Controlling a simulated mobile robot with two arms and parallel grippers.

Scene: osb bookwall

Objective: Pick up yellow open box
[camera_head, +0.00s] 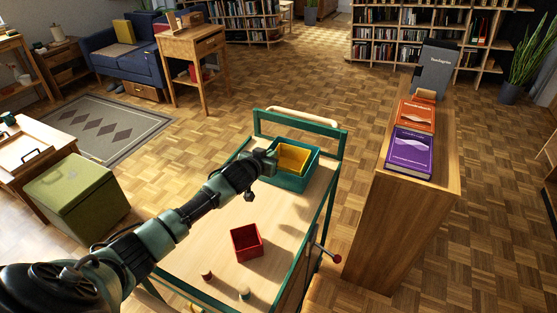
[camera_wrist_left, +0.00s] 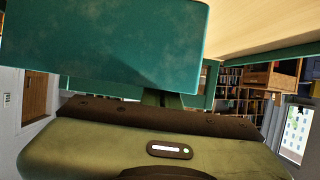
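The yellow open box (camera_head: 294,158) sits inside a larger teal open box (camera_head: 301,181) at the far end of a wooden cart top. My left gripper (camera_head: 266,162) is at the left side of these boxes, touching or very close to the teal box's left edge. Its fingertips are hidden or too small to judge, so I cannot tell if it holds anything. In the left wrist view a teal wall (camera_wrist_left: 110,45) fills the upper left, close to the gripper; the yellow box does not show there. My right gripper is not in view.
A red open box (camera_head: 246,242) and two small pegs stand on the cart (camera_head: 283,214), which has a teal frame. A wooden cabinet (camera_head: 409,205) with an orange book and a purple book (camera_head: 410,152) stands to the right. A green storage box (camera_head: 77,200) stands left. Floor beyond the cart is clear.

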